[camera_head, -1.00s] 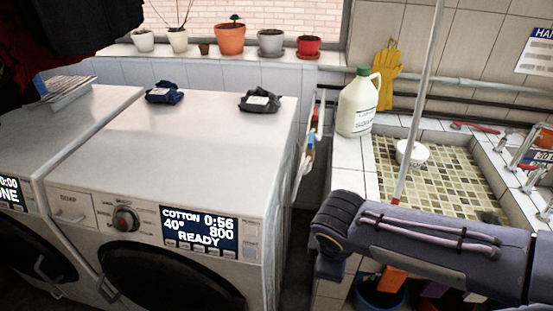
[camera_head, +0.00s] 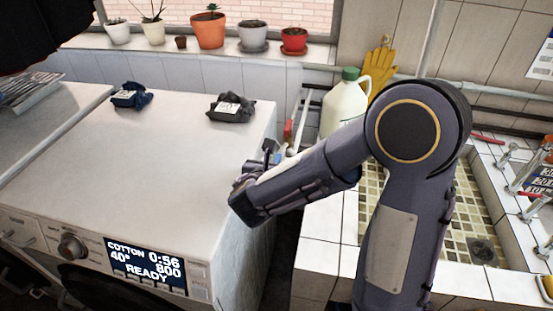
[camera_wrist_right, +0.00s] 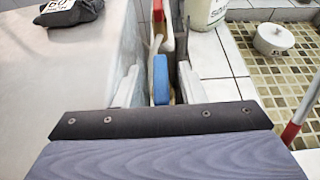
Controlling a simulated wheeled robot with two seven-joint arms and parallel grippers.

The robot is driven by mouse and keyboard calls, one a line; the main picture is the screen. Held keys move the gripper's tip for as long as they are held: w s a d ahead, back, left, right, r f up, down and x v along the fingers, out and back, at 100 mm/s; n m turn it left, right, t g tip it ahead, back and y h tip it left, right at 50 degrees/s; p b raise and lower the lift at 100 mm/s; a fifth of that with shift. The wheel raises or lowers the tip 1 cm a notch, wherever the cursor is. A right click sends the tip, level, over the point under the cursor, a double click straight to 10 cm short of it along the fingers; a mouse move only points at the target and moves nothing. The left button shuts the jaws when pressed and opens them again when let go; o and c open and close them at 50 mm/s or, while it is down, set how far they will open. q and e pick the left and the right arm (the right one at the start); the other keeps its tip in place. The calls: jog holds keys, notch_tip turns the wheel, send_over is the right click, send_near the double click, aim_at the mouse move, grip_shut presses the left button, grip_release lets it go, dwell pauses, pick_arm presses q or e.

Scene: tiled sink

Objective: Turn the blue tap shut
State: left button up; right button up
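The blue tap handle (camera_wrist_right: 161,80) shows in the right wrist view, upright between the two pale fingers of my right gripper (camera_wrist_right: 158,68). The fingers are spread, with a gap visible on each side of the handle. In the head view my right gripper (camera_head: 268,158) is beside the right edge of the washing machine, largely hidden by its own wrist. A red tap handle (camera_wrist_right: 158,10) is farther along the same pipework and also shows in the head view (camera_head: 288,131). My left gripper is not in view.
The washing machine (camera_head: 150,165) stands close on the left, with dark folded cloths (camera_head: 231,107) on top. The tiled sink (camera_head: 330,215) is on the right, with a white jug (camera_head: 344,103) at its back corner. The gap between machine and sink is narrow.

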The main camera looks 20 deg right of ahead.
jog(key=shift+x, duration=0.75)
grip_shut()
